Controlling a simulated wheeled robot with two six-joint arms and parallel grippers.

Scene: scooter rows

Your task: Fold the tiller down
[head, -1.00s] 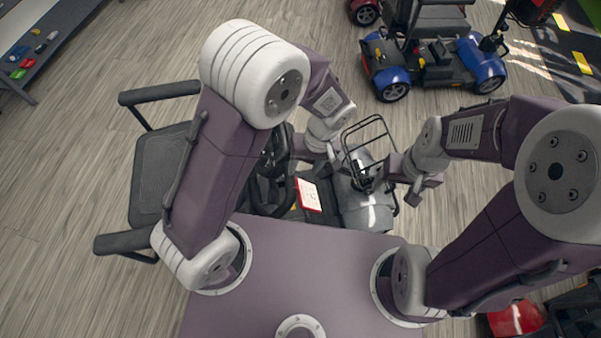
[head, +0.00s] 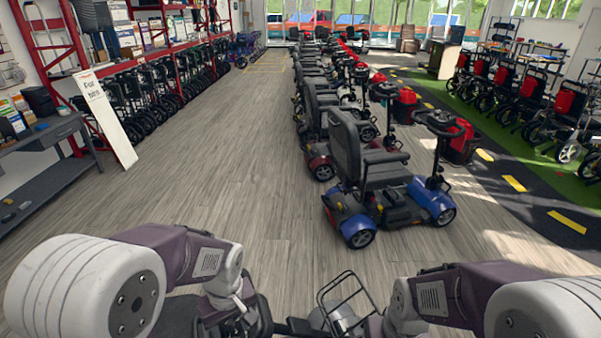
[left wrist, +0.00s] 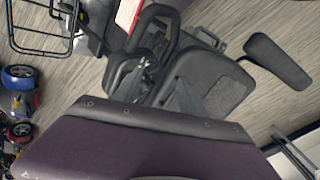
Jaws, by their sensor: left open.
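The scooter's black tiller with its loop handle (left wrist: 157,30) shows at the top of the left wrist view, between the front basket (left wrist: 45,25) and the seat (left wrist: 208,88). In the head view only the tiller's upper part (head: 255,322) shows at the bottom edge. My left gripper (head: 238,306) is open, close above the tiller; whether it touches is not clear. My right gripper (head: 378,326) is by the wire basket (head: 345,290), partly hidden by its wrist, so its jaws cannot be read. The tiller's base is out of sight or covered.
A blue scooter (head: 385,190) stands ahead in a row of parked scooters. Open wooden floor (head: 210,170) lies to the left of the row. A grey bench (head: 45,135) and a leaning white sign (head: 105,120) are at the left. The scooter's armrest (left wrist: 277,60) sticks out beside its seat.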

